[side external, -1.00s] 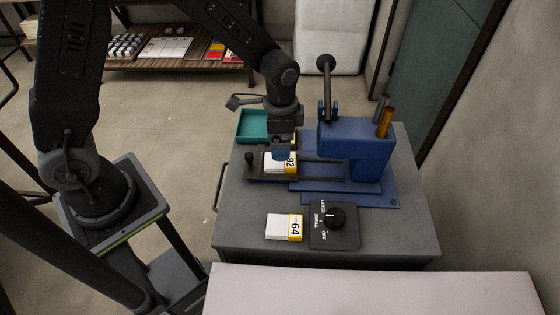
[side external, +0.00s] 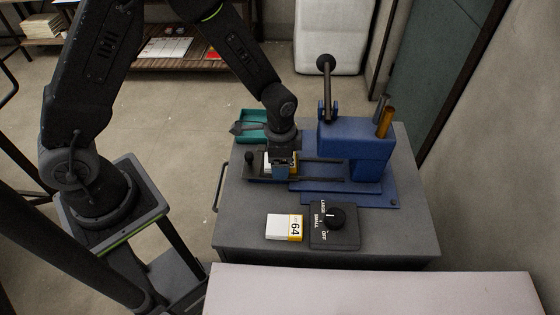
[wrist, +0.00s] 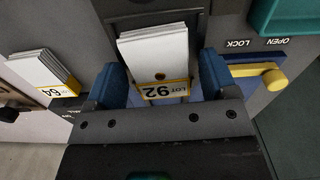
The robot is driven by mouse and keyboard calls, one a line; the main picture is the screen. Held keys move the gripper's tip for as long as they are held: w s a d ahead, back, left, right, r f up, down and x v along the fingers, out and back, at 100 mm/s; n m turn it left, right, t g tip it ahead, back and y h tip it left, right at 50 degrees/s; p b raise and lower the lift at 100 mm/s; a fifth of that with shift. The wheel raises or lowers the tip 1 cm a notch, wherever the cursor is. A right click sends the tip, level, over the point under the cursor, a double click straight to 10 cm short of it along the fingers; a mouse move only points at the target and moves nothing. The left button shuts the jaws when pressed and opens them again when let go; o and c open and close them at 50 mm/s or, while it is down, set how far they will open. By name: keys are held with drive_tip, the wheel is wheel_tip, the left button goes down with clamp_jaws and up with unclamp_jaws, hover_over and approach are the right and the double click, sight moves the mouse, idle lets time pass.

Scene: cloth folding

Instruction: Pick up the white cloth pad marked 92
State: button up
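The white cloth pad marked 92 (wrist: 155,55) is a stack with a yellow label band, lying on the dark sliding tray of the blue press. In the side view, the pad (side external: 267,163) is mostly hidden by my gripper (side external: 283,172). In the wrist view, my gripper (wrist: 162,88) is open, its blue fingers on either side of the pad's labelled end. A gap shows between the pad and the right finger; whether the left finger touches is unclear.
A second white pad marked 64 (side external: 283,227) lies beside the knob box (side external: 334,232). The blue press (side external: 355,140) stands right of my gripper. A teal tray (side external: 251,120) is behind it. A yellow lever (wrist: 275,78) shows by LOCK and OPEN lettering.

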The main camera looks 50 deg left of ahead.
drive_tip(key=c, duration=0.8)
drive_tip(key=shift+r, duration=0.15)
